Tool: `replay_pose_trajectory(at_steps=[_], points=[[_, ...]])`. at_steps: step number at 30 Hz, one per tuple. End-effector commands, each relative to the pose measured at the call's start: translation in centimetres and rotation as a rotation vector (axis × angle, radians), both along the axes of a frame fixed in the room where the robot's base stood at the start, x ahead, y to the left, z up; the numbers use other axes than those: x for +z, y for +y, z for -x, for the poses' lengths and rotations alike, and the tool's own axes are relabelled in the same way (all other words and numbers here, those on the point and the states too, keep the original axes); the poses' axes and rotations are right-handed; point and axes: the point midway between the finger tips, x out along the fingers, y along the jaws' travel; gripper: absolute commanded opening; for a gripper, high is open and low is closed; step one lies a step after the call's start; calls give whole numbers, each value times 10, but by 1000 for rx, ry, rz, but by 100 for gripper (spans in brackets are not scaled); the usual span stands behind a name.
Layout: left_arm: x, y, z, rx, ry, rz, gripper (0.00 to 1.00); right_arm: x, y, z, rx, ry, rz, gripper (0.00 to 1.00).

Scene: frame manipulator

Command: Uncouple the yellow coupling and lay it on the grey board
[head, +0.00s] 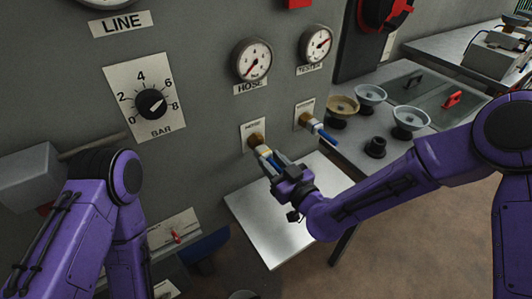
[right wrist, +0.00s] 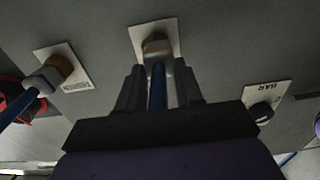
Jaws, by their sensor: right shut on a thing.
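My right gripper (head: 272,165) is shut on the coupling (head: 263,150) at the left brass port (head: 256,140) of the grey wall panel. The coupling has a pale yellowish band in the head view. In the right wrist view the fingers (right wrist: 157,90) stand on both sides of the coupling and a blue hose part, in line with the brass port (right wrist: 156,44). The coupling appears to touch the port; the exact joint is too small to tell. The grey board (head: 262,225) lies flat below, its visible surface bare. My left gripper is out of view.
A second coupling with a blue hose (head: 322,131) sits on the tester port to the right. Gauges (head: 252,60) and a BAR dial (head: 150,102) are on the panel. Several bowls (head: 410,118) and a dark round part (head: 375,147) stand on the side bench.

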Motion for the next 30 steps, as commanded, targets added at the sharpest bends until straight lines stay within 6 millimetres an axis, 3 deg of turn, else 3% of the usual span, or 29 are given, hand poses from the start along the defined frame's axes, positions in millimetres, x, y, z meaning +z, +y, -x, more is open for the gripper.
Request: replay_pose_trajectory(at_steps=[7,26,30], points=[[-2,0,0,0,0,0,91,0,-10,7,-6,-1,-2,0],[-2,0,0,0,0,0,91,2,-11,8,-14,-3,-2,0],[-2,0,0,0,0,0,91,9,-31,5,-113,-2,-2,0]])
